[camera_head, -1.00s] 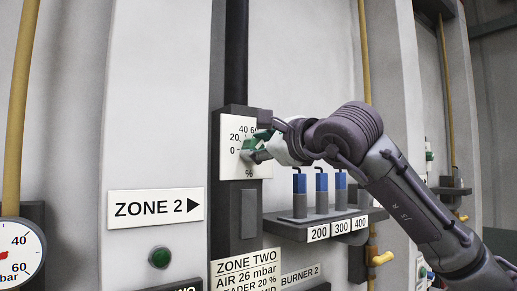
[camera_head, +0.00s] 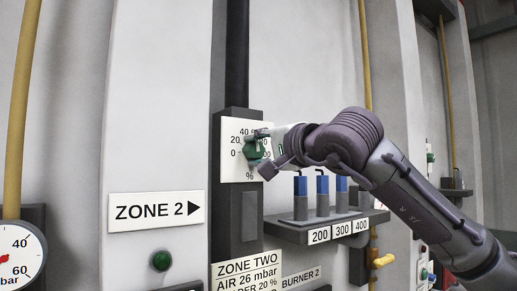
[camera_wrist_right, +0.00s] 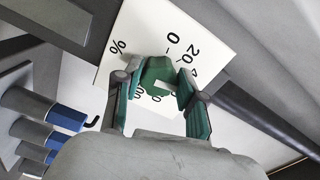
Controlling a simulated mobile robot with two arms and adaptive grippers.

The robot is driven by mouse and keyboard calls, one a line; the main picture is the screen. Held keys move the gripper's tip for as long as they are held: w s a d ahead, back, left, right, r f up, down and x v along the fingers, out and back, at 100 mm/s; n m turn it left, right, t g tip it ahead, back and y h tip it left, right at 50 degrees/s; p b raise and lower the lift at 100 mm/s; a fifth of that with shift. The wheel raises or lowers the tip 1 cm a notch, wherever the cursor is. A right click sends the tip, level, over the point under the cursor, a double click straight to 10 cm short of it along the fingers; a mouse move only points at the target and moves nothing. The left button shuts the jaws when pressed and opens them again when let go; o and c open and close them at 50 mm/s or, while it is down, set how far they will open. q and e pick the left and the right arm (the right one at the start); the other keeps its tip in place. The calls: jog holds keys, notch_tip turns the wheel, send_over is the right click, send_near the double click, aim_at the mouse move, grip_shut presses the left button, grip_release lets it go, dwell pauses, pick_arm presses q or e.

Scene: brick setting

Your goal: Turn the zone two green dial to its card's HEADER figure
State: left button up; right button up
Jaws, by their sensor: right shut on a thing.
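The green zone two dial (camera_head: 254,151) sits on a white percent scale plate (camera_head: 231,166) on a dark column. My right gripper (camera_head: 261,148) is shut on the dial, its fingers on opposite sides of it. In the right wrist view the dial (camera_wrist_right: 158,76) shows between the fingertips (camera_wrist_right: 156,88), with a white mark on its face. The figures 0 and 20 show beside it; the exact setting is unclear. The zone two card (camera_head: 246,281), low in the head view, reads AIR 26 mbar and a partly covered line ending in "DER 20 %". My left gripper is out of view.
A shelf (camera_head: 290,231) with several blue-topped pegs, labelled 200, 300 and 400, stands just below my right arm. A ZONE 2 sign (camera_head: 156,211), a green button (camera_head: 161,260) and a pressure gauge (camera_head: 18,255) are to the left.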

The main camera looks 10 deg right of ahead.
jog(key=n+p, duration=0.1)
jog(key=n, duration=0.4)
jog(key=shift+f+n, duration=0.15)
jog(key=shift+n, duration=0.15)
jog(key=shift+w+f+n+p, duration=0.1)
jog(key=shift+n+p, duration=0.1)
jog(key=shift+n, duration=0.85)
jog(key=shift+f+n+p, duration=0.1)
jog(key=shift+n+p, duration=0.05)
jog(key=shift+n, duration=0.9)
jog(key=o, duration=1.1)
jog(key=shift+o, duration=0.2)
jog(key=shift+d+r, duration=0.1)
jog(key=shift+s+d, duration=0.1)
jog(key=shift+s, duration=0.2)
jog(key=v, duration=1.1)
jog(key=shift+s, duration=0.2)
